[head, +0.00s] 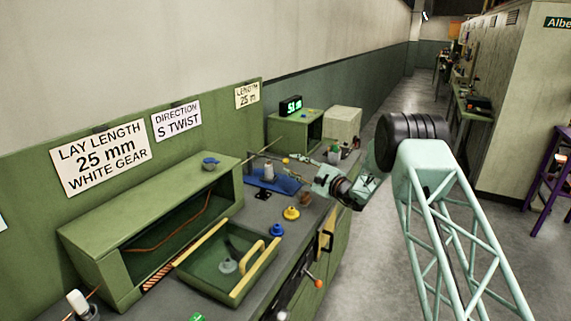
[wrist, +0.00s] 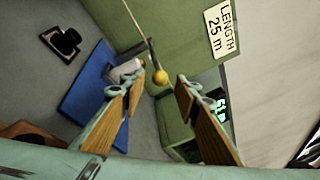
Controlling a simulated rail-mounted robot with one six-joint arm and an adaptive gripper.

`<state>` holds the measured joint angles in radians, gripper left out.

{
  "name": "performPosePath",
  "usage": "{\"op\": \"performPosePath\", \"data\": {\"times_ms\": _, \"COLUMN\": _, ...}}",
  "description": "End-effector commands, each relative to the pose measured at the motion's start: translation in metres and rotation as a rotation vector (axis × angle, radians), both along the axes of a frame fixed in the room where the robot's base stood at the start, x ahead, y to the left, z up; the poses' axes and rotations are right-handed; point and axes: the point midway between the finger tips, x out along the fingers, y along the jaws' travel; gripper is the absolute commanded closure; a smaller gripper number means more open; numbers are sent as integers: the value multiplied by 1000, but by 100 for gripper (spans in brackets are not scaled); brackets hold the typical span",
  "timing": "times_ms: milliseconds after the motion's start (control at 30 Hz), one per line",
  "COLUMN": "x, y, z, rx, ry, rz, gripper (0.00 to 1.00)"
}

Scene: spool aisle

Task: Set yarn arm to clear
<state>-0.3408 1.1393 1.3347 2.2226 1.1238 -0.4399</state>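In the wrist view a dark, thin arm ending in an orange-yellow ball (wrist: 160,77), which looks like the yarn arm, shows between the fingertips. A pale strand or rod runs from it to the upper left. My gripper (wrist: 160,88) is open, its wood-faced fingers on either side of the ball with gaps showing. I cannot tell how far beyond the tips the ball is. In the head view my gripper (head: 310,168) is above the bench near the blue mat, and a small yellow ball (head: 285,160) shows just past it. No clear mark for the arm is readable.
A green box with a lit display (head: 291,106) is behind. A green tray (head: 215,285), a yellow knob (head: 291,213) and a blue knob (head: 277,230) are nearer. The aisle floor (head: 385,230) is clear.

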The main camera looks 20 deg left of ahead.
Motion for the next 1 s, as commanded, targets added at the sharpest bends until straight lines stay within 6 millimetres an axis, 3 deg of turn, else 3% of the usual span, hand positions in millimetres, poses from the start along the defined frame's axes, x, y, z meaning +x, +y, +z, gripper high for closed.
{"op": "performPosePath", "data": {"times_ms": 200, "x": 11, "y": 26, "z": -1, "rx": 0, "ry": -1, "rz": 1, "gripper": 71}}
{"op": "performPosePath", "data": {"times_ms": 400, "x": 18, "y": 39, "z": 0, "rx": 0, "ry": -1, "rz": 0, "gripper": 71}}
{"op": "performPosePath", "data": {"times_ms": 867, "x": 20, "y": 45, "z": 0, "rx": 0, "ry": 0, "rz": 0, "gripper": 71}}
{"op": "performPosePath", "data": {"times_ms": 1000, "x": 20, "y": 45, "z": 0, "rx": 0, "ry": 0, "rz": 0, "gripper": 82}}
